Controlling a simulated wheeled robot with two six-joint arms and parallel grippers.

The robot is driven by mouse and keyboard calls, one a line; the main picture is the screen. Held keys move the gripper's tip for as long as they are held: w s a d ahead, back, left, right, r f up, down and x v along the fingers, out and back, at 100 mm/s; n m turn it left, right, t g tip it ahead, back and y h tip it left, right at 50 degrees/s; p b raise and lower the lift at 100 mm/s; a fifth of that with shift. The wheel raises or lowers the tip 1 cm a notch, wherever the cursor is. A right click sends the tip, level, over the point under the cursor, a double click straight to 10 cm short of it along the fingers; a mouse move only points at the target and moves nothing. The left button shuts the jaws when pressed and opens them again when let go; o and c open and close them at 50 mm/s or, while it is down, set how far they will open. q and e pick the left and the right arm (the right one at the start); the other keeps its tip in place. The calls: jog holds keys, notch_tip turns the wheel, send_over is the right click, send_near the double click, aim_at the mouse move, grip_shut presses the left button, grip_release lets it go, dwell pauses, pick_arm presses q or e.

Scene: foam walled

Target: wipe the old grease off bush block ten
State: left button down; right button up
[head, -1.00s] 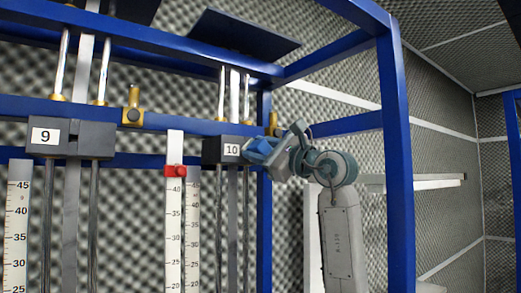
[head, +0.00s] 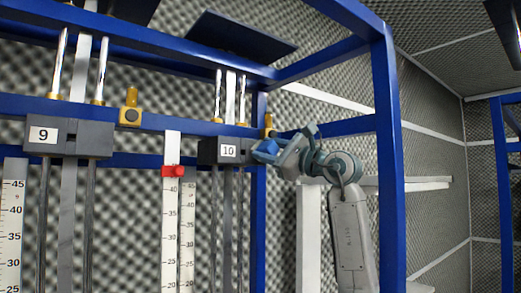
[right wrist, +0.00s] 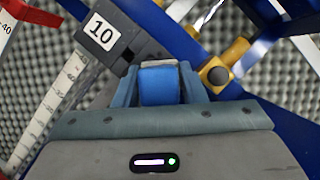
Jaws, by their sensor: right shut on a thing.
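Bush block ten (head: 209,151) is a dark grey block with a white "10" label, on vertical rods in the blue frame. In the right wrist view it shows at the upper left (right wrist: 126,45). My right gripper (head: 276,153) is shut on a blue pad (head: 264,151), at the block's right end. In the right wrist view the blue pad (right wrist: 159,86) sits between the two jaws, with a pale edge at its far end. The pad overlaps the block's end in the head view; I cannot tell whether they touch. No grease can be made out. My left gripper is not in view.
Block nine (head: 95,139) stands to the left. A white scale with a red slider (head: 173,171) hangs between the blocks. A brass fitting with a dark knob (right wrist: 222,70) is close right of the pad. A blue upright (head: 391,160) stands right of my arm.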

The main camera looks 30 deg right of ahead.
jog(key=shift+s+d+r, duration=0.1)
jog(key=shift+s, duration=0.15)
jog(key=shift+s+a, duration=0.3)
jog(key=shift+s, duration=0.2)
jog(key=shift+w+a+f, duration=0.1)
jog(key=shift+w+f, duration=0.2)
jog(key=shift+w, duration=0.1)
jog(key=shift+w+a+f, duration=0.1)
jog(key=shift+w+a, duration=0.1)
jog(key=shift+a, duration=0.35)
jog(key=shift+s+a, duration=0.3)
jog(key=shift+a, duration=0.55)
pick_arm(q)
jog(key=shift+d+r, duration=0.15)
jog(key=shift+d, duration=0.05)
pick_arm(e)
jog(key=shift+a, duration=0.35)
jog(key=shift+d, duration=0.1)
